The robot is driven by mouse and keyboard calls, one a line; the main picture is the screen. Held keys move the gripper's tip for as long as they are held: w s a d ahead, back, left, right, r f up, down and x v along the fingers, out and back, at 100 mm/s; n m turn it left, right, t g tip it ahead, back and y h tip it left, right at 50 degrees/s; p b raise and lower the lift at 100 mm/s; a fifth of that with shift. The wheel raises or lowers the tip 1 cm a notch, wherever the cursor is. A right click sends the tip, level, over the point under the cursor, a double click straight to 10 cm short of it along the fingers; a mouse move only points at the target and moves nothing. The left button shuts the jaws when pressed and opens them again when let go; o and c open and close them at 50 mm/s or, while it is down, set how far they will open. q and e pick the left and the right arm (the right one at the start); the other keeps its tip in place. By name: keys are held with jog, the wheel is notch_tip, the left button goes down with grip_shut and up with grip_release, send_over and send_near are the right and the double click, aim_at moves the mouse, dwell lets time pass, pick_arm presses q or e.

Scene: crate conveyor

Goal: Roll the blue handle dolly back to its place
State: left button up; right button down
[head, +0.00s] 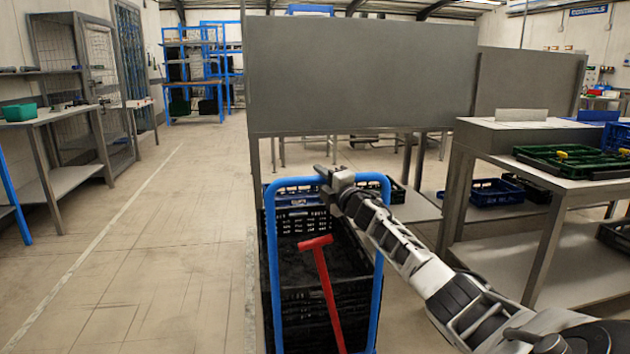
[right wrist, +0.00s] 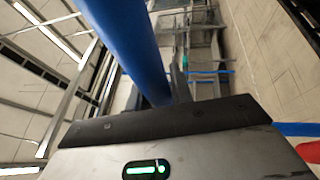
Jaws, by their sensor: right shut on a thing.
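The dolly's blue tubular handle (head: 271,255) stands upright in front of me in the head view. It frames a stack of black crates (head: 305,222), with a blue crate (head: 293,191) at the far side. A red T-shaped bar (head: 323,275) leans in front of the crates. My right gripper (head: 335,184) is shut on the top bar of the handle, near its middle. In the right wrist view the blue bar (right wrist: 128,45) runs down between the fingers (right wrist: 172,90). My left gripper is not in view.
A workbench (head: 560,155) with green crates is on the right, and another table (head: 50,118) stands at the left. The floor (head: 160,240) left of the dolly is clear, with a pale line along it.

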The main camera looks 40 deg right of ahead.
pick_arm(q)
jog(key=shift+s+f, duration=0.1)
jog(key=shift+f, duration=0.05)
pick_arm(e)
jog(key=shift+d+r, duration=0.2)
jog(key=shift+r, duration=0.1)
jog(key=c, duration=1.2)
grip_release()
jog(key=shift+w+f, duration=0.15)
jog(key=shift+c, duration=0.2)
jog(key=shift+f, duration=0.1)
jog(key=shift+a, duration=0.1)
jog(key=shift+s+f, duration=0.15)
jog(key=shift+s, duration=0.05)
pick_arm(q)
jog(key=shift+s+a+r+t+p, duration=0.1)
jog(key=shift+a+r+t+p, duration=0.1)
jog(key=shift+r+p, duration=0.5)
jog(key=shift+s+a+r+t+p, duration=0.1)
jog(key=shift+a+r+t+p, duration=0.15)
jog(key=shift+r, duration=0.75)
pick_arm(e)
jog(key=v, duration=1.5)
jog(key=shift+s, duration=0.2)
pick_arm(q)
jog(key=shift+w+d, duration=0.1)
pick_arm(e)
jog(key=shift+a, duration=0.1)
